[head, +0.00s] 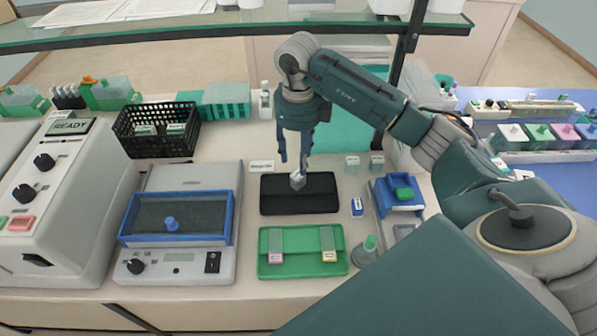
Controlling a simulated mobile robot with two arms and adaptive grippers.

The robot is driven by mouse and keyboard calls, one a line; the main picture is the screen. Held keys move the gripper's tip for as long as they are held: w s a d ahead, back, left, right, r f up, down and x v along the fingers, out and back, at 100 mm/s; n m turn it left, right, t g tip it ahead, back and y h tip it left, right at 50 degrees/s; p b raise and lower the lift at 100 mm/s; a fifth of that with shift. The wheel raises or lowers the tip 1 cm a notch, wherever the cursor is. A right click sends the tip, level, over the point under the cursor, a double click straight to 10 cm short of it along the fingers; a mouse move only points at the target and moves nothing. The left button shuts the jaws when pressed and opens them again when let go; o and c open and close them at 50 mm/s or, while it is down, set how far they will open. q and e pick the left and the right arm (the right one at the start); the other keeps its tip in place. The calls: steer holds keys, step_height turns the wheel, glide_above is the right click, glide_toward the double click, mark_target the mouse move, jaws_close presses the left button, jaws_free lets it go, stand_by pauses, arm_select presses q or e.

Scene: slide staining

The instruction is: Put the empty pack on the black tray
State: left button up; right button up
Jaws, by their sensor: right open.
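The black tray (275,197) lies flat on the bench in the middle, behind a green tray. A small grey-white block, which looks like the empty pack (298,181), stands on the black tray near its centre and looks tilted. My right gripper (293,162) points down just above the pack, with its blue fingers apart. One finger is at the pack's upper left and the other is close over it; I cannot tell whether they touch it. My left gripper is not in view.
A green tray (303,269) with two slides lies in front. A blue-rimmed heater (180,266) stands left, a black basket (124,140) behind it. A green-tipped cone (366,252) and a blue holder (400,207) are at the right. A glass shelf (150,33) crosses above.

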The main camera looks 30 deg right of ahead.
mark_target(298, 173)
step_height(298, 173, up, 6)
steer(key=shift+f+b, duration=0.1)
steer(key=shift+b, duration=0.4)
